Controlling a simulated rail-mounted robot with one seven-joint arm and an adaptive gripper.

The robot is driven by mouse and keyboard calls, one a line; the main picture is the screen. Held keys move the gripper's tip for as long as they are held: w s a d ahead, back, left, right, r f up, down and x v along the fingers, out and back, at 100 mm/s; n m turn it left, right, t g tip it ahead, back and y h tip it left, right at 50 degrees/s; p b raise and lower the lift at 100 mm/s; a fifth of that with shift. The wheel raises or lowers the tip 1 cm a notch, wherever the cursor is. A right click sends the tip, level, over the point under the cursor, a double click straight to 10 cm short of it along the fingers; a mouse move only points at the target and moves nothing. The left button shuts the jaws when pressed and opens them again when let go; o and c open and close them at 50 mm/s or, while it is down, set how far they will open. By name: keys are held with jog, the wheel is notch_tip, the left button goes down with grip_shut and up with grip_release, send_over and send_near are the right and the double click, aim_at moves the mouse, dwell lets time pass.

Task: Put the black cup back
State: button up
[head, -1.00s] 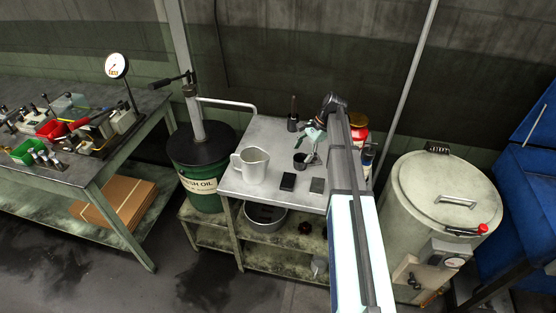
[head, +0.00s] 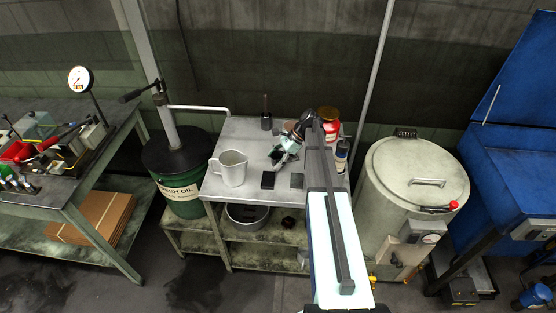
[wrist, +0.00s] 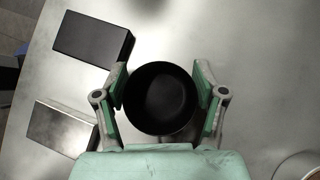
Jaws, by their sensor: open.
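The black cup (wrist: 160,100) stands on the metal bench top between my gripper's two fingers in the wrist view; I look down into its dark round opening. In the head view the cup (head: 276,155) is partly hidden by my gripper (head: 284,153). My gripper, also in the wrist view (wrist: 161,82), is open, with one green-padded finger on each side of the cup. The fingers are very close to its sides; I cannot tell whether they touch it.
A black block (head: 268,180) and a grey plate (head: 297,181) lie in front of the cup. A metal pitcher (head: 232,170) stands to the left, a dark holder (head: 266,122) behind. A red-and-yellow can (head: 329,124) and a dark bottle (head: 341,153) stand at the right.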

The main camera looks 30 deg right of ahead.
jog(key=shift+a+f, duration=0.15)
jog(key=c, duration=1)
jog(key=shift+c, duration=0.2)
